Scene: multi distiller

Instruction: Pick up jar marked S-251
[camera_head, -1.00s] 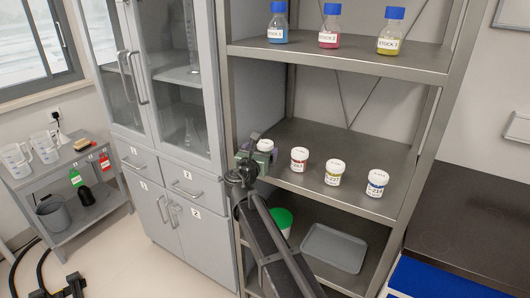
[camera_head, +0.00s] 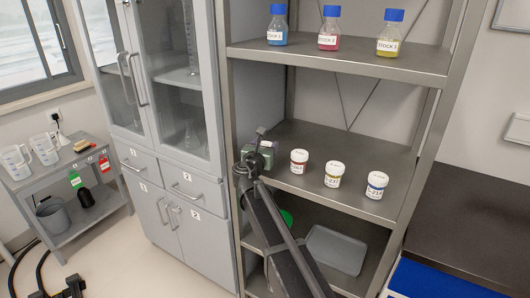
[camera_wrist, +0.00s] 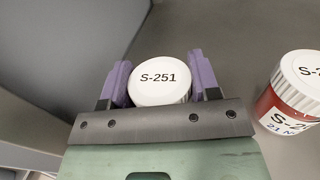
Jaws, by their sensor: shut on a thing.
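The jar marked S-251 (camera_wrist: 159,82) shows in the wrist view as a white lid with black print, seen from above. My gripper's (camera_wrist: 159,72) two purple fingers stand on either side of it and are shut on it. The jar's body is hidden below the lid. In the head view my gripper (camera_head: 266,148) is at the left end of the middle shelf, and I cannot make out the held jar there.
A yellow-brown jar (camera_head: 334,174) and a blue-labelled jar (camera_head: 376,185) stand farther right on the middle shelf (camera_head: 330,140). The upper shelf (camera_head: 350,58) holds stock bottles. A grey cabinet (camera_head: 175,110) is at left.

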